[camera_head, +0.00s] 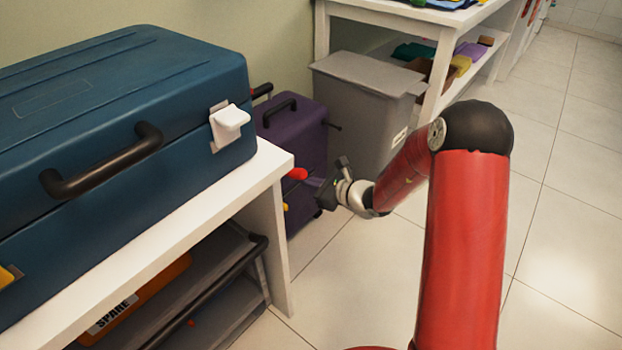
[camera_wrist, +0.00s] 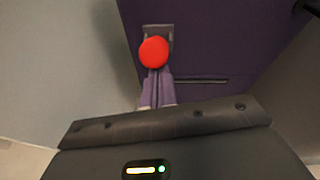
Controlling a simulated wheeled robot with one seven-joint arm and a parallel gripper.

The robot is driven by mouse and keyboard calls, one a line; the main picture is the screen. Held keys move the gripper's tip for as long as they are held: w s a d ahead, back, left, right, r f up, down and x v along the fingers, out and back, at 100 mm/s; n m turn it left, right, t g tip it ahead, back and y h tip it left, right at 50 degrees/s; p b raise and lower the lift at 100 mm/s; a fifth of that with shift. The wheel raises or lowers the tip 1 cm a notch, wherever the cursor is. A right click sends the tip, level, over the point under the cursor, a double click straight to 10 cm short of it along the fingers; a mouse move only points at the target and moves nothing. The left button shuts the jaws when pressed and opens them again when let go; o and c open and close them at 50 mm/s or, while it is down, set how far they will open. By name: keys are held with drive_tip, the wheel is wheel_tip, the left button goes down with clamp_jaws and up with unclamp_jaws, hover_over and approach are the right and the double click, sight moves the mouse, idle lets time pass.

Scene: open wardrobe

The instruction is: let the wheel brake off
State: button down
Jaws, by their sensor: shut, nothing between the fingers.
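A purple wheeled case (camera_head: 297,122) stands on the floor between the white bench and the grey bin; it fills the back of the wrist view (camera_wrist: 225,45). A red round knob on a grey mount, which looks like the brake control, stands out from the case in the head view (camera_head: 297,174) and the wrist view (camera_wrist: 154,52). My gripper (camera_head: 318,190) is shut and empty, close in front of the knob. In the wrist view its fingertips (camera_wrist: 157,75) point at the knob's lower side; I cannot tell whether they touch. The case's wheels are mostly hidden.
The white bench (camera_head: 185,222) with a large blue case (camera_head: 120,95) stands at the left, close to the knob. A grey lidded bin (camera_head: 360,105) is behind my gripper. Shelves (camera_head: 435,70) stand behind. The tiled floor at the right is clear.

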drive_tip(key=shift+g+h, duration=0.4)
drive_tip(key=shift+h, duration=0.3)
drive_tip(key=shift+w+a+r, duration=0.3)
drive_tip(key=shift+a+r, duration=0.1)
drive_tip(key=shift+r, duration=0.55)
drive_tip(key=shift+w+a+r, duration=0.3)
drive_tip(key=shift+a+r, duration=0.1)
drive_tip(key=shift+r, duration=0.55)
drive_tip(key=shift+w+a+r, duration=0.3)
drive_tip(key=shift+a+r, duration=0.1)
drive_tip(key=shift+r, duration=0.55)
drive_tip(key=shift+f, duration=0.1)
